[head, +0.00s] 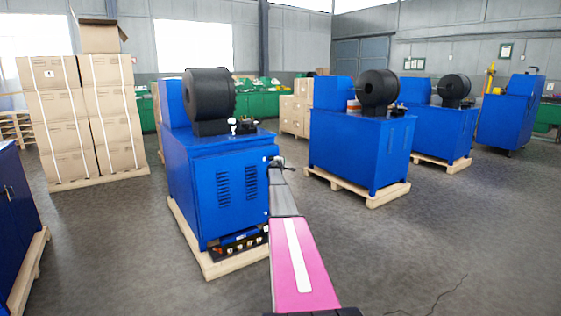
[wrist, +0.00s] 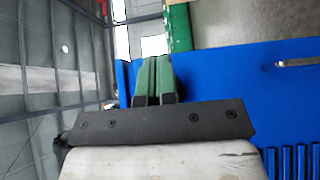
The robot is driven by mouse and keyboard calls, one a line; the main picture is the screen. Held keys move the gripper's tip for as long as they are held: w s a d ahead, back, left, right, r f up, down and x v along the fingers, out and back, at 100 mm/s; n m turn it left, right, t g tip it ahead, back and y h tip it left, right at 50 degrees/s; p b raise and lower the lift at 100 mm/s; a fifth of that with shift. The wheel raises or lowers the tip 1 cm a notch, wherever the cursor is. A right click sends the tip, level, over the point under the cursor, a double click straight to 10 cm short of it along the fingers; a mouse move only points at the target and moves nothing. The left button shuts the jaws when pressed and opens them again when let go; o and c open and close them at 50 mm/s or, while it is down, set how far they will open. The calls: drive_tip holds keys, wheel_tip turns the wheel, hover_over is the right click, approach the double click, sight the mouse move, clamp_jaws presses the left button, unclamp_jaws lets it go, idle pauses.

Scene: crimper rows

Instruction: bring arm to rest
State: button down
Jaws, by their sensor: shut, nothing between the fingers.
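My arm (head: 300,262), pink with a white stripe, reaches forward from the bottom of the head view. My gripper (head: 277,163) is at its far end, small in that view, at the right side of the nearest blue machine (head: 225,190). In the wrist view my gripper (wrist: 154,64) shows two green fingers side by side, shut and empty. The blue cabinet (wrist: 225,75) fills the background to their right. I cannot tell whether the fingers touch it.
The nearest machine stands on a wooden pallet (head: 232,268). More blue machines (head: 360,150) stand on pallets to the right. Strapped cartons (head: 82,120) are stacked at the left, near a dark blue cabinet (head: 18,215).

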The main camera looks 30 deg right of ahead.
drive_tip(key=s, duration=0.9)
drive_tip(key=s+a+f+m+g+y, duration=0.25)
drive_tip(key=s+a+f, duration=0.25)
drive_tip(key=s+a, duration=0.65)
drive_tip(key=s+a+f+m+g+y, duration=0.1)
drive_tip(key=s+a+f+m+g, duration=0.25)
drive_tip(key=s+a, duration=0.75)
drive_tip(key=s+a+f+m+g+y, duration=0.1)
drive_tip(key=s+a+f+m+g, duration=0.3)
drive_tip(key=s+a, duration=0.7)
drive_tip(key=s+a+f+g+y, duration=0.1)
drive_tip(key=s+a+y, duration=0.3)
drive_tip(key=s+a, duration=0.8)
drive_tip(key=s+a+f+n+g+y, duration=0.1)
drive_tip(key=s+a+f+y, duration=0.2)
drive_tip(key=s+a, duration=1)
drive_tip(key=shift+s+a+f+g+y, duration=0.15)
drive_tip(key=shift+s+f+g+y, duration=0.2)
drive_tip(key=shift+s+y, duration=0.4)
drive_tip(key=shift+r, duration=0.1)
